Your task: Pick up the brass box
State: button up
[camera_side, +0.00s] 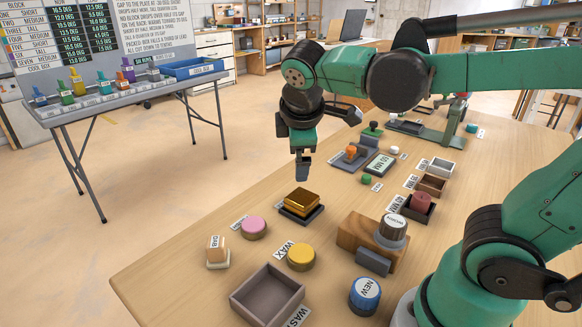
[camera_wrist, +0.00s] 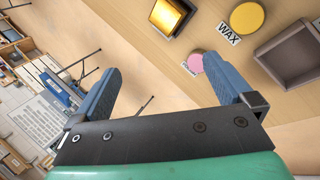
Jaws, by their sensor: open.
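The brass box (camera_side: 301,200) is a shiny golden block lying in a shallow dark tray (camera_side: 287,212) near the middle of the wooden table. In the wrist view the brass box (camera_wrist: 168,15) shows at the top, beyond the fingers and between their directions. My gripper (camera_side: 302,172) hangs above the table, a little above and apparently behind the brass box, and does not touch it. In the wrist view my gripper (camera_wrist: 170,88) has its two blue-grey fingers spread wide with nothing between them.
Near the brass box are a pink disc (camera_side: 254,226), a yellow disc (camera_side: 301,256) by a WAX label, a GAB block (camera_side: 216,248), an empty brown tray (camera_side: 268,294), a blue NEW container (camera_side: 365,294) and a wooden block (camera_side: 362,238) with a knob. Small trays stand farther right.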

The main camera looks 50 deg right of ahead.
jog(key=w+d+n+g+h, duration=0.2)
jog(key=w+n+h, duration=0.2)
jog(key=n+h, duration=0.25)
jog(key=n+g+h, duration=0.2)
jog(key=n+h, duration=0.1)
send_near(300, 198)
jog(key=shift+y, duration=0.25)
jog(key=x, duration=0.5)
jog(key=shift+d+r, duration=0.15)
jog(key=shift+r, duration=0.2)
jog(key=shift+d+f, duration=0.15)
jog(key=shift+f, duration=0.1)
jog(key=shift+x, duration=2.65)
jog(key=c, duration=1.3)
